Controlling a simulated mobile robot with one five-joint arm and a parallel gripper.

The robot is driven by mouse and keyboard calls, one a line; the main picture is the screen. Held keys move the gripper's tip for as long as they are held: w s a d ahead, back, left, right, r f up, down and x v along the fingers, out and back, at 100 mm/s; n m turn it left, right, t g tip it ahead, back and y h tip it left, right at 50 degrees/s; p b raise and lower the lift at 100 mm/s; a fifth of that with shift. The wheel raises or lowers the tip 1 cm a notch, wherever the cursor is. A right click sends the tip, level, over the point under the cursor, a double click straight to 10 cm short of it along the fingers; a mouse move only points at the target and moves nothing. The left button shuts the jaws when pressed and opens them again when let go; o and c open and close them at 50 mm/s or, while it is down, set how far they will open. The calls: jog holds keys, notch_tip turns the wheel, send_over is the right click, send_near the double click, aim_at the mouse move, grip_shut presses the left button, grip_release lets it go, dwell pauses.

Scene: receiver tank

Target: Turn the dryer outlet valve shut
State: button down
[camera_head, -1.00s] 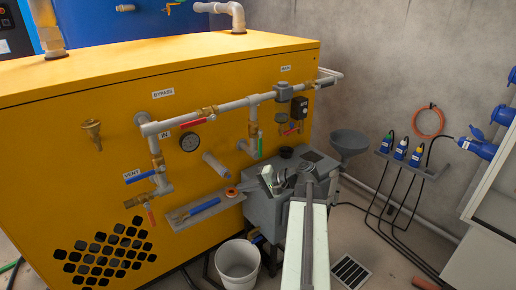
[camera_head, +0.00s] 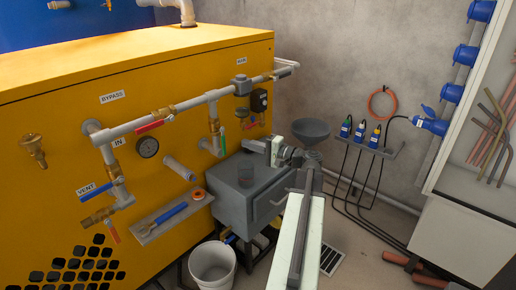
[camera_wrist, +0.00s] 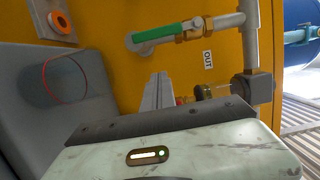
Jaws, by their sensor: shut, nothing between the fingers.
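The dryer outlet valve is a brass valve with a green lever (camera_head: 222,142) on the short vertical pipe at the right of the yellow panel. In the wrist view its green lever (camera_wrist: 162,36) lies along the pipe, near the OUT label (camera_wrist: 208,59). My gripper (camera_head: 250,146) is right of the lever in the head view, pointing left towards the panel. In the wrist view its shut fingers (camera_wrist: 158,84) are empty and appear below the lever, with a visible gap between. I cannot tell their exact depth from the panel.
A grey box (camera_head: 240,205) stands below the valve. A grey pipe stub (camera_head: 180,169) and a tool shelf (camera_head: 150,232) stick out left of it. Other levers are the red bypass lever (camera_head: 152,126) and blue vent lever (camera_head: 94,191). A white bucket (camera_head: 213,268) stands on the floor.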

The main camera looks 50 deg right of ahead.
aim_at(224, 142)
jog(key=shift+w+a, duration=0.5)
jog(key=shift+a, duration=0.25)
jog(key=shift+w+a, duration=0.5)
jog(key=shift+a, duration=0.25)
jog(key=shift+w+a, duration=0.5)
jog(key=shift+a, duration=0.25)
